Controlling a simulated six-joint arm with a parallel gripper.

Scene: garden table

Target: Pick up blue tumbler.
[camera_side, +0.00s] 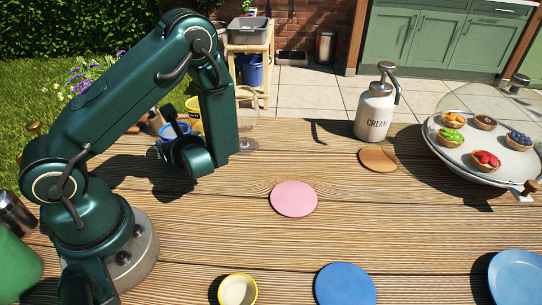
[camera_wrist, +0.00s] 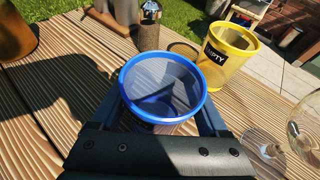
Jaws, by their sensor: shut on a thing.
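The blue tumbler (camera_wrist: 163,88) stands between the fingers of my gripper (camera_wrist: 162,112) in the wrist view, with its open rim toward the camera. My fingers are shut on its sides. In the side view, a part of the blue tumbler (camera_side: 168,132) shows behind my gripper (camera_side: 178,140), which hides most of it. I cannot tell whether its base touches the table.
A yellow tumbler (camera_wrist: 228,55) with a dark label stands close by on the right. A clear glass (camera_side: 246,122) is beyond my arm.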

